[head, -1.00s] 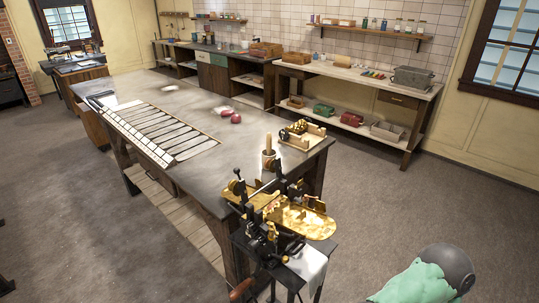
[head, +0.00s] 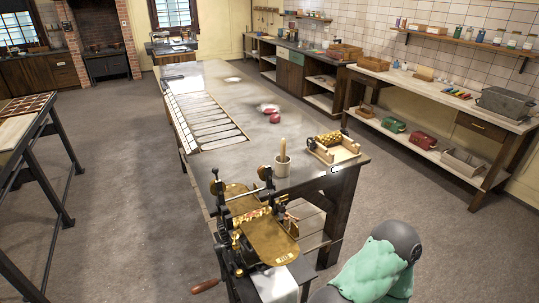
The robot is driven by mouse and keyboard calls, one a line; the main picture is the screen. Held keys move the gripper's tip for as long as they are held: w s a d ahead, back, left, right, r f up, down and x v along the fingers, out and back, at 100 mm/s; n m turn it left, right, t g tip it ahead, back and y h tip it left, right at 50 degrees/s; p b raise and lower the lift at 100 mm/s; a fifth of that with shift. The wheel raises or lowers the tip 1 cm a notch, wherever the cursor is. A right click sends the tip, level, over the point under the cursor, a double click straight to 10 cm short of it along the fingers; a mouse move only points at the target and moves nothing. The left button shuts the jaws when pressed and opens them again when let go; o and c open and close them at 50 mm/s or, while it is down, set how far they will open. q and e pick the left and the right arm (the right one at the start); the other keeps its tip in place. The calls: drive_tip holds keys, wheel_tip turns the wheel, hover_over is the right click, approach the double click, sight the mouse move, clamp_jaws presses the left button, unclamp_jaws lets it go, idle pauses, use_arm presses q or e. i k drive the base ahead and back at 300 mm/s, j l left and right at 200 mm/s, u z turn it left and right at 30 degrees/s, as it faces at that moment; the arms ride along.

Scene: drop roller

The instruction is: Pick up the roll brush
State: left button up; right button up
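A pale wooden handle (head: 283,151) stands upright in a light cup (head: 283,166) near the table's front end. It may be the roll brush, but any bristles are hidden in the cup. Just left of it and nearer me is a drop roller machine (head: 268,236) with brass plates, dark knobs and a wooden crank handle (head: 206,286). Part of my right arm, green and dark grey, shows at the lower right, to the right of the machine and apart from the cup. Neither gripper is in view.
A wooden tray (head: 334,149) with a brass roller sits right of the cup. A slatted frame (head: 207,122) and red lumps (head: 270,110) lie farther back on the long table (head: 236,87). A rack (head: 35,140) stands at left. Floor is clear on both sides.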

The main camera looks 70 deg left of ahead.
sight(283, 143)
drive_tip(key=i+u, duration=0.3)
drive_tip(key=i, duration=0.2)
drive_tip(key=i+u, duration=0.3)
drive_tip(key=i, duration=0.25)
drive_tip(key=i+l+u, duration=0.25)
drive_tip(key=i, duration=0.25)
drive_tip(key=i+j+u, duration=0.1)
drive_tip(key=u, duration=0.3)
drive_tip(key=i+u, duration=0.2)
drive_tip(key=u, duration=0.2)
drive_tip(key=i+u, duration=0.2)
drive_tip(key=u, duration=0.2)
drive_tip(key=i+u, duration=0.15)
drive_tip(key=u, duration=0.25)
